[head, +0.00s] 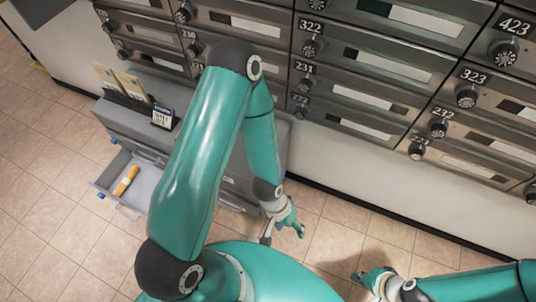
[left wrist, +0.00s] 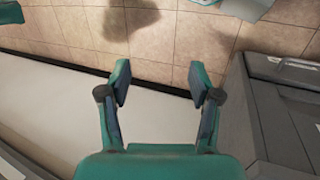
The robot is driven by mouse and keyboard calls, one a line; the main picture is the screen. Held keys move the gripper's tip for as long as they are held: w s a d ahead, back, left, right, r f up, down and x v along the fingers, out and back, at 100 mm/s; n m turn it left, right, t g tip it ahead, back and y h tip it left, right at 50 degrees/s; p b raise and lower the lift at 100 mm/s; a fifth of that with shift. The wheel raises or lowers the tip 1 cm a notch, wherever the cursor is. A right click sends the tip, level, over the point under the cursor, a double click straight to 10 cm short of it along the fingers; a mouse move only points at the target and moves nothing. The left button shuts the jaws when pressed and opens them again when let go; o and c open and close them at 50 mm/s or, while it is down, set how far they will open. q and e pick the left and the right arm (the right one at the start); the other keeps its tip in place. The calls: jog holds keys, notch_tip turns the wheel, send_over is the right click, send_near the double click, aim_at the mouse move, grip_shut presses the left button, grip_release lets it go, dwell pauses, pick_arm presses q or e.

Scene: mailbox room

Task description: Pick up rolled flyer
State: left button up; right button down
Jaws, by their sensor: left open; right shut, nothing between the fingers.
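The rolled flyer (head: 126,181) is a small orange roll with a pale band. It lies in the open grey drawer (head: 157,181) at the left of the head view. My left gripper (head: 286,233) is over the floor to the right of the cabinet, well apart from the flyer. In the left wrist view my left gripper (left wrist: 160,82) has its fingers spread with nothing between them, and the flyer does not show there. My right gripper (head: 362,278) is shut and empty, low over the floor at the bottom right.
The grey cabinet (head: 120,113) holds the drawer and carries brochures (head: 118,82) and a small dark sign (head: 163,117) on top. The cabinet's side also shows in the left wrist view (left wrist: 240,115). A wall of mailboxes (head: 385,65) stands behind. Tiled floor (head: 45,200) is clear at left.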

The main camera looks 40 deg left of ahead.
pick_arm(q)
jog(key=s+d+g, duration=0.2)
jog(key=d+g, duration=0.1)
jog(key=d, duration=0.1)
jog(key=w+a+r+n+t+y+b, duration=0.1)
jog(key=w+a+r+n+t+y, duration=0.15)
jog(key=w+r+y, duration=0.45)
jog(key=w+a+r+n+t+y+b, duration=0.1)
jog(key=w+a+r+n+y, duration=0.3)
jog(key=w+r+y, duration=0.35)
jog(key=shift+d+f+b+x, duration=0.1)
jog(key=shift+b+x, duration=0.1)
jog(key=shift+x, duration=2.5)
jog(key=shift+d+f+b+x, duration=0.1)
jog(key=shift+f+b+x, duration=0.05)
jog(key=shift+x, duration=2.55)
jog(key=shift+d+f+b+x, duration=0.1)
jog(key=shift+b+x, duration=0.1)
jog(key=shift+x, duration=2.5)
jog(key=shift+s, duration=0.2)
grip_shut()
jog(key=shift+r, duration=0.15)
